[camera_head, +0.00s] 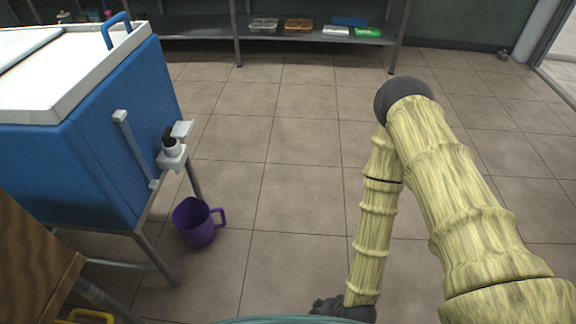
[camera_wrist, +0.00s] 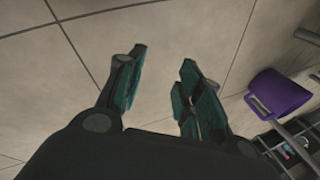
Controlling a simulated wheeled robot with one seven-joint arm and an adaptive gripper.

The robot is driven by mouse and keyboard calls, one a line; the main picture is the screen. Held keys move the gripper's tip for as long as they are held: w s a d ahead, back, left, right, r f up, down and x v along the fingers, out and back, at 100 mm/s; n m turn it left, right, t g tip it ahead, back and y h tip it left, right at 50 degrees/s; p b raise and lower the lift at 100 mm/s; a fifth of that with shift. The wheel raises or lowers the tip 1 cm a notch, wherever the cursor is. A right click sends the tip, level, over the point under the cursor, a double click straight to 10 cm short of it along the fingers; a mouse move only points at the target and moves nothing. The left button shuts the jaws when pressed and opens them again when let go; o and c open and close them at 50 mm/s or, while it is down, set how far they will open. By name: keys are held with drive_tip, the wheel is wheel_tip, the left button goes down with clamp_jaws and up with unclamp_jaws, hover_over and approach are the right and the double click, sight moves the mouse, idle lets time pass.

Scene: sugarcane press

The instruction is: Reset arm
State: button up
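My gripper (camera_wrist: 163,62) shows in the wrist view with its two dark green fingers apart and nothing between them. It hangs over bare floor tiles. In the head view, my arm reaches up and bends back down on the right side. Its lower end is dark and cut off by the bottom edge, so the fingers are hidden there.
A blue cooler box (camera_head: 110,130) with a tap (camera_head: 172,152) stands on a metal frame at left. A purple mug (camera_head: 196,224) is below the tap; it also shows in the wrist view (camera_wrist: 282,94). A shelf with trays (camera_head: 298,25) stands behind. The middle floor is clear.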

drive_tip(key=s+d+r+n+g+h+b, duration=0.1)
drive_tip(key=s+d+r+n+g+h, duration=0.1)
drive_tip(key=s+d+n, duration=0.3)
drive_tip(key=s+d+r+g+h, duration=0.1)
drive_tip(key=s+d+r, duration=0.1)
drive_tip(key=d, duration=0.5)
wheel_tip(320, 180, up, 36)
drive_tip(key=p, duration=3.6)
drive_tip(key=shift+r+p, duration=0.2)
drive_tip(key=shift+p, duration=0.15)
drive_tip(key=shift+d, duration=0.1)
